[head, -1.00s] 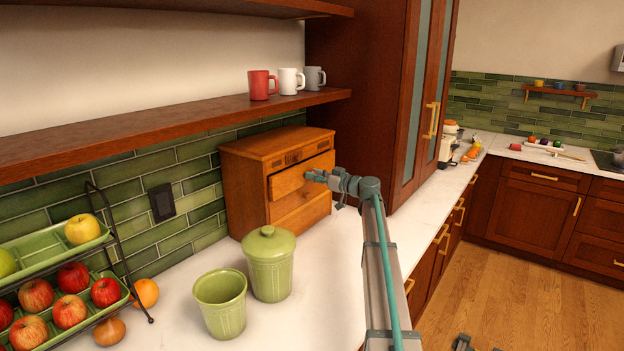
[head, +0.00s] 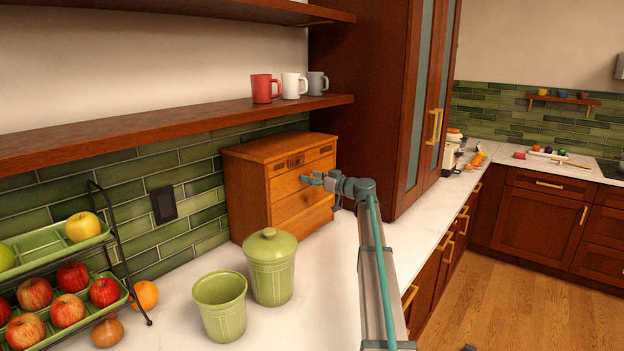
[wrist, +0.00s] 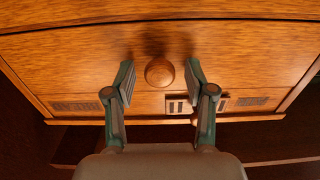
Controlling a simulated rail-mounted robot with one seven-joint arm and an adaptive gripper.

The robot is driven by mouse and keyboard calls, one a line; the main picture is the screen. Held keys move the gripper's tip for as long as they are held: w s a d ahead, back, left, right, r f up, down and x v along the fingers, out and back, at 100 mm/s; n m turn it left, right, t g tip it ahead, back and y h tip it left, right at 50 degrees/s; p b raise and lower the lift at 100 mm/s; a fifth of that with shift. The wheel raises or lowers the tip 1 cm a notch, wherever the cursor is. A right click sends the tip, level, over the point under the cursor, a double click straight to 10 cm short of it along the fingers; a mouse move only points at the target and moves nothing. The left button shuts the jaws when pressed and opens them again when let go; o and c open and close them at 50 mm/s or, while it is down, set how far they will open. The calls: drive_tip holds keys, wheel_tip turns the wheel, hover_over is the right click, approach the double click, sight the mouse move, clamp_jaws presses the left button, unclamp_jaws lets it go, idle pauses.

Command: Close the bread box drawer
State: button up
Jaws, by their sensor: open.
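The wooden bread box (head: 247,196) stands on the counter against the green tiles. Its upper drawer (head: 290,184) looks about flush with the box front; whether a thin gap is left I cannot tell. In the wrist view the drawer front (wrist: 75,65) fills most of the picture, with its round wooden knob (wrist: 160,71) at the middle. My gripper (head: 312,180) is at the drawer front. In the wrist view my gripper's (wrist: 160,84) two fingers are spread, one on each side of the knob, apart from it.
A lidded green canister (head: 271,270) and an open green canister (head: 220,308) stand on the counter in front of the box. A fruit rack (head: 118,262) is at the left. A shelf (head: 200,123) with mugs hangs above. A tall cabinet (head: 375,110) stands right behind.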

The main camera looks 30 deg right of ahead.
drive_tip(key=v, duration=1.2)
